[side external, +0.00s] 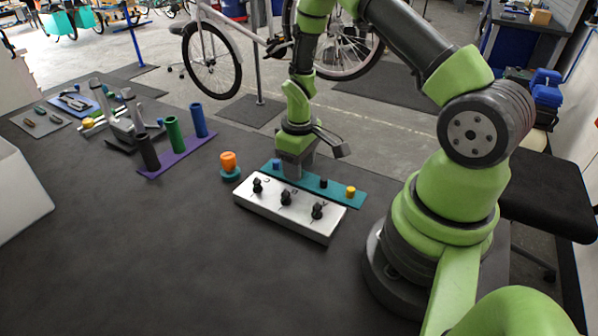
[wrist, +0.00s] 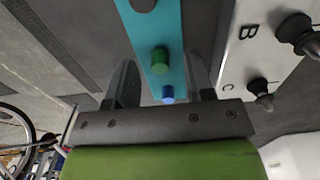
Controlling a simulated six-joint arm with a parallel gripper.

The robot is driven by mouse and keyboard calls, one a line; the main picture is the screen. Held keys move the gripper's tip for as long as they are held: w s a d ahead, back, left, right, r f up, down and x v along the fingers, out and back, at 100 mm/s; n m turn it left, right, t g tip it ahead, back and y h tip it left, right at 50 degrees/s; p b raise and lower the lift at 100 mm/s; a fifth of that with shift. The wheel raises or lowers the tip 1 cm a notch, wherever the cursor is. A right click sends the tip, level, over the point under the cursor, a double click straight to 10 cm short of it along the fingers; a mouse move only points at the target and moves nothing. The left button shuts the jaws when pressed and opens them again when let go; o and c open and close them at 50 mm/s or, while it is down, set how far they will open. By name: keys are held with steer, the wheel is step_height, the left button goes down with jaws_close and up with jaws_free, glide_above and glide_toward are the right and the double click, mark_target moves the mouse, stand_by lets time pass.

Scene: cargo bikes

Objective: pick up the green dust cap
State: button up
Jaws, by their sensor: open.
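The green dust cap (wrist: 159,56) stands on a teal strip (wrist: 171,22) in the wrist view. A blue cap (wrist: 168,92) is beside it, nearer the gripper's body. My gripper (wrist: 162,68) is open, with one finger on each side of the strip and the green cap between them in the picture. I cannot tell whether the fingers touch the strip. In the side view my gripper (side external: 296,172) is low over the strip (side external: 309,181) and hides the green cap. The blue cap (side external: 276,164) shows left of the fingers.
A white box with black knobs (side external: 288,208) lies close along the strip's near side. Black (side external: 323,183) and yellow (side external: 351,191) caps stand farther right on the strip. The mat's front is clear.

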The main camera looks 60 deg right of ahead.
steer(key=shift+f, duration=0.5)
jaws_close()
steer(key=shift+r, duration=0.1)
